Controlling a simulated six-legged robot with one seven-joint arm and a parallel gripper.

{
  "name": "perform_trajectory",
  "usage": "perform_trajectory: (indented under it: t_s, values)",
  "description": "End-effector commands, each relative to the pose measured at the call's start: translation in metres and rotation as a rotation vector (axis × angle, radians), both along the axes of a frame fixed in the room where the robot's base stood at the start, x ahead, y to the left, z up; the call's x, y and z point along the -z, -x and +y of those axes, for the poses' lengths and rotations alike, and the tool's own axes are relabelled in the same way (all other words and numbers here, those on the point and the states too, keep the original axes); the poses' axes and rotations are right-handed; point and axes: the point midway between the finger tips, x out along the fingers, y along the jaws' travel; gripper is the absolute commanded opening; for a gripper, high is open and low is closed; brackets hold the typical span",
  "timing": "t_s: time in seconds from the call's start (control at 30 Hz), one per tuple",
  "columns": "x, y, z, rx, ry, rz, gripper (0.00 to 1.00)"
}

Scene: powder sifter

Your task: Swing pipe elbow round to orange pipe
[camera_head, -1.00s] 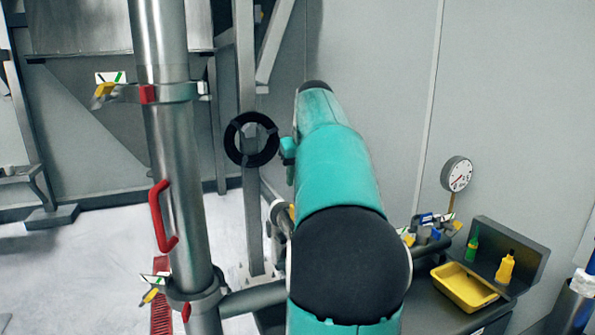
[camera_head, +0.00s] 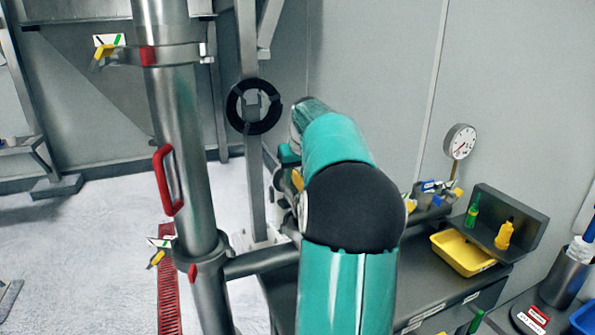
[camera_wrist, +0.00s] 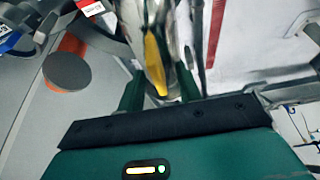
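In the wrist view, the two green fingers of my gripper (camera_wrist: 158,92) stand apart. A yellow lever (camera_wrist: 155,62) and shiny steel metalwork show between and beyond them; I cannot tell whether the fingers touch either. An orange pipe end (camera_wrist: 57,50) with a grey round face lies to the left of the fingers. In the head view my teal arm (camera_head: 340,140) reaches away from me and hides my gripper and whatever is at it. I cannot make out the pipe elbow for certain in either view.
A steel pipe (camera_head: 185,150) with a red handle (camera_head: 165,180) and clamps stands left of my arm. A black handwheel (camera_head: 233,108) is behind. At right are a gauge (camera_head: 459,141), a yellow tray (camera_head: 437,240) and small bottles on a dark bench.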

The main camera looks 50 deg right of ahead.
Motion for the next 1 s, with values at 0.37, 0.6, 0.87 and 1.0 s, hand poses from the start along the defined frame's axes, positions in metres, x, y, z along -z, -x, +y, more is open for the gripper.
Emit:
perform_trajectory:
  t_s: [0.37, 0.6, 0.87, 1.0]
  values:
    - [-0.0006, 0.0003, 0.0001, 0.000, 0.001, 0.000, 0.00]
    - [-0.0014, 0.0008, -0.0009, 0.028, 0.003, 0.000, 0.00]
    - [-0.0020, 0.0052, -0.0068, 0.156, 0.003, -0.002, 0.00]
    - [-0.0019, 0.0055, -0.0071, 0.159, 0.003, -0.002, 0.00]
